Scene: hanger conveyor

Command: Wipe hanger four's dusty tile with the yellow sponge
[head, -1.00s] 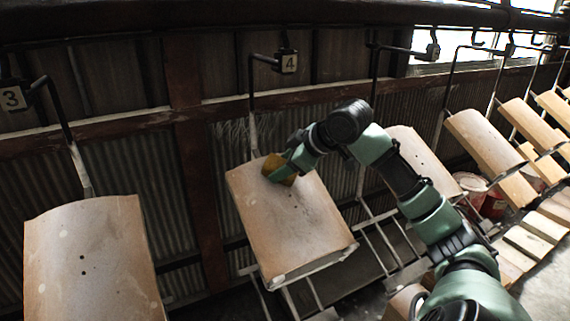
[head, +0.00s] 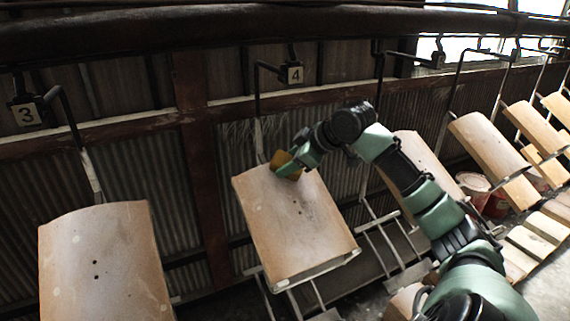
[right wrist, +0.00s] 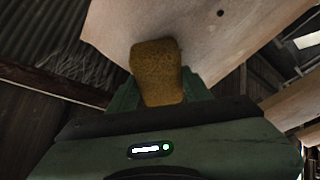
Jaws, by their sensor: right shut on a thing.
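The hanger with the number 4 plate (head: 294,74) carries a tan curved tile (head: 292,228), which has small dark holes near its middle. My right gripper (head: 290,170) is at the tile's upper edge, shut on the yellow sponge (head: 284,160). In the right wrist view the sponge (right wrist: 157,70) stands up between the fingers against the tile face (right wrist: 215,35). Whether it presses on the tile cannot be told for sure. Part of the sponge is hidden by the gripper. My left gripper is not in view.
Hanger three (head: 27,114) holds another tile (head: 100,262) at the left. More tiles (head: 490,145) hang along the line to the right. Reddish buckets (head: 476,186) stand on the floor behind my right arm. An overhead rail (head: 200,30) runs across the top.

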